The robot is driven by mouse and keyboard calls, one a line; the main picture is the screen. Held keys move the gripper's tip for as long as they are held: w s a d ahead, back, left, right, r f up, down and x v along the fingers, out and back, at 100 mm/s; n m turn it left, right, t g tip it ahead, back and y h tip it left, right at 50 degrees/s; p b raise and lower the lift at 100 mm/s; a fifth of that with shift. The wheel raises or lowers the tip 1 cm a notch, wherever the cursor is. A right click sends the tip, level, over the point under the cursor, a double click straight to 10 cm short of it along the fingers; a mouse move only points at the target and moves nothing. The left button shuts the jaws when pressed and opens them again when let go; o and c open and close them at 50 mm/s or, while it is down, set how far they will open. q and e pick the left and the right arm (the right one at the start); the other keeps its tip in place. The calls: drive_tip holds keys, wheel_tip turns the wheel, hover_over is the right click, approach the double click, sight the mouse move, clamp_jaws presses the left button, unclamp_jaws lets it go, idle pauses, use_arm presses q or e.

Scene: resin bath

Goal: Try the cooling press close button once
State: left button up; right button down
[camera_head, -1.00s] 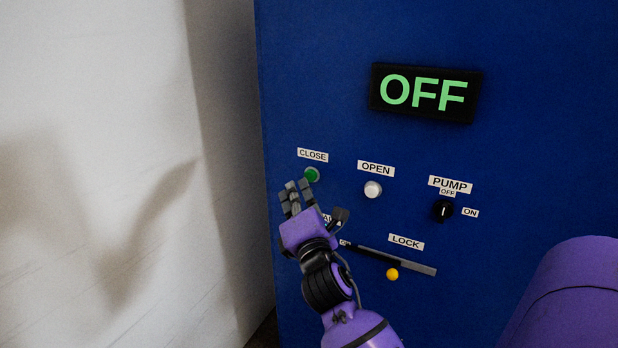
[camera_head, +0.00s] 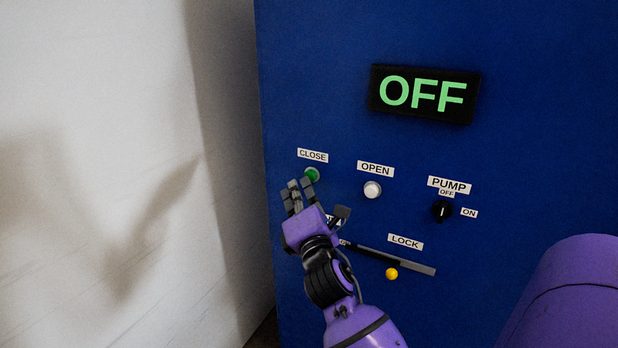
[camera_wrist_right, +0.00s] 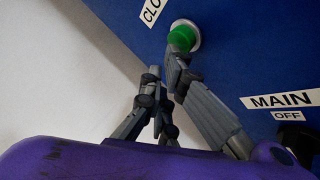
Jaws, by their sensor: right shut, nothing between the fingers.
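The green close button (camera_head: 312,174) sits on the blue press panel (camera_head: 330,60) under a CLOSE label (camera_head: 312,155). My right gripper (camera_head: 300,190) is just below and left of the button in the head view, shut and empty. In the right wrist view the green button (camera_wrist_right: 183,38) stands in a pale ring, and a fingertip of my right gripper (camera_wrist_right: 165,85) overlaps its lower edge. I cannot tell whether the fingertip touches it. A display (camera_head: 425,93) reads OFF in green. My left gripper is not in view.
A white OPEN button (camera_head: 373,189) is right of the green one. Farther right is a black PUMP knob (camera_head: 442,211). A pale wall (camera_head: 110,120) stands left.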

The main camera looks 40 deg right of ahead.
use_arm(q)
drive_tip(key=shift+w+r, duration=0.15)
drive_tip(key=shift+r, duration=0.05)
use_arm(e)
drive_tip(key=shift+w+d, duration=0.2)
drive_tip(key=shift+d, duration=0.3)
idle(0.4)
drive_tip(key=shift+a, duration=0.1)
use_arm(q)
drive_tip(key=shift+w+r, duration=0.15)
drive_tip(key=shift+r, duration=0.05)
use_arm(e)
drive_tip(key=shift+s+a, duration=0.4)
drive_tip(key=shift+a, duration=0.4)
use_arm(q)
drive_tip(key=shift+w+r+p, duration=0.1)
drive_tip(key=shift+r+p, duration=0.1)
drive_tip(key=shift+p, duration=0.2)
use_arm(e)
drive_tip(key=shift+s+a, duration=0.3)
drive_tip(key=shift+a, duration=0.5)
drive_tip(key=shift+s+a, duration=0.35)
drive_tip(key=shift+a, duration=0.4)
drive_tip(key=shift+s+a, duration=0.3)
drive_tip(key=shift+a, duration=0.5)
